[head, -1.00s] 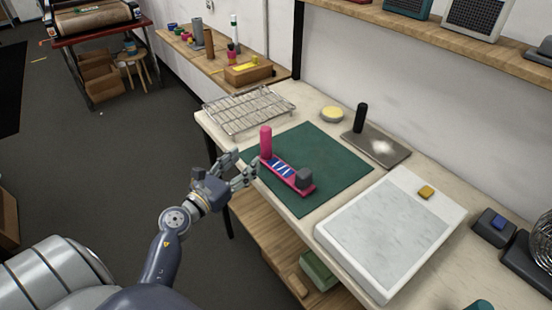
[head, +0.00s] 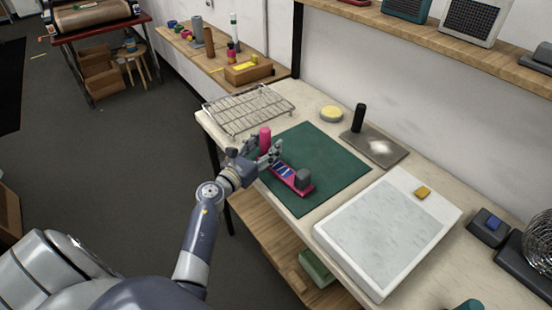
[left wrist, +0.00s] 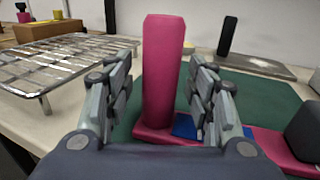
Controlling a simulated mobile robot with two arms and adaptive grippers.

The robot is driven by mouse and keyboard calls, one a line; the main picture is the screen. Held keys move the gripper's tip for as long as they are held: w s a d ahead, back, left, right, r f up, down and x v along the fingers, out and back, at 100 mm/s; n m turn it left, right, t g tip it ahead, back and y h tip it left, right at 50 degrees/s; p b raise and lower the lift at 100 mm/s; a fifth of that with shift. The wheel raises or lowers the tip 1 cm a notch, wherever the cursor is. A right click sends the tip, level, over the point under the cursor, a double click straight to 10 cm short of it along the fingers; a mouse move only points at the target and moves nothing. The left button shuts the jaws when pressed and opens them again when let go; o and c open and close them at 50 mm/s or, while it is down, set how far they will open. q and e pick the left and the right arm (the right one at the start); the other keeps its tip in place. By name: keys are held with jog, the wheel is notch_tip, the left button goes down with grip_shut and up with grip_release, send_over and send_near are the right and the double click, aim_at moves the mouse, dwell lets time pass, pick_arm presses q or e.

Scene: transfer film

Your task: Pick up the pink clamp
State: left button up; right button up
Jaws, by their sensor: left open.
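The pink clamp stands on the green mat (head: 325,160), with an upright pink post (head: 265,136), a flat base with blue and white stripes (head: 283,170), and a dark grey block at its other end. My left gripper (head: 270,154) is open at the post, reaching in from the left. The fingers hide the lower post in the head view. My right gripper is not in view.
A wire rack (head: 248,108) lies behind the mat. A grey plate (head: 390,152) with a black upright handle and a round yellow item (head: 331,114) are at the back. A white-framed slab (head: 388,235) is to the right. A wall shelf (head: 450,45) runs above.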

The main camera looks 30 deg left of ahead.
pick_arm(q)
grip_shut()
jog(key=shift+r, duration=0.15)
